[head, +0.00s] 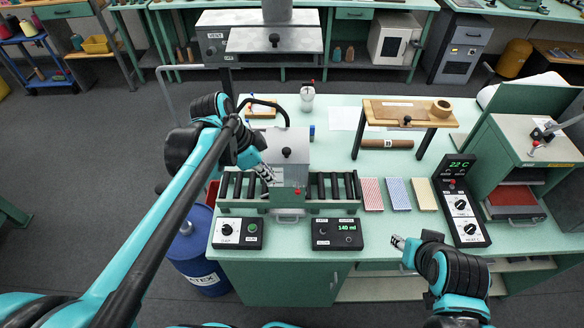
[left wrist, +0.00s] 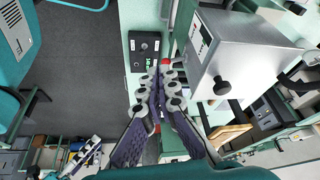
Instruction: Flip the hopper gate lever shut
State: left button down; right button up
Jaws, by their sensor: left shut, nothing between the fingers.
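A grey box-shaped housing (head: 288,148) with a black knob on top stands over the roller bed and looks like the hopper. A small red knob (head: 297,191), possibly the gate lever's tip, shows low on its front. In the left wrist view a red knob (left wrist: 166,62) lies just beyond the fingertips, beside the grey housing (left wrist: 245,65). My left gripper (head: 267,175) is shut and empty at the housing's left front side; contact with the knob cannot be told. My right gripper (head: 398,242) is low over the table's front edge, its fingers too small to judge.
The roller bed (head: 235,203) runs across the green table. Two control boxes (head: 238,233) (head: 337,234) stand in front of it. Coloured pads (head: 398,194) and a tall control panel (head: 460,200) lie right. A wooden stand (head: 410,112) is behind. A blue drum (head: 196,255) stands at left.

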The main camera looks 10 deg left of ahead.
aim_at(297, 191)
pick_arm(q)
jog(key=w+r+m, duration=0.1)
jog(key=w+r+m+h+p, duration=0.1)
jog(key=r+m+p, duration=0.1)
jog(key=shift+w+a+r+m+g, duration=0.3)
jog(key=shift+w+a+r+g, duration=0.1)
pick_arm(e)
notch_tip(297, 191, up, 4)
jog(key=shift+f, duration=0.1)
pick_arm(q)
jog(key=b+x, duration=0.1)
jog(key=x, duration=1.3)
jog(key=shift+d, duration=0.15)
pick_arm(e)
jog(key=shift+f, duration=0.7)
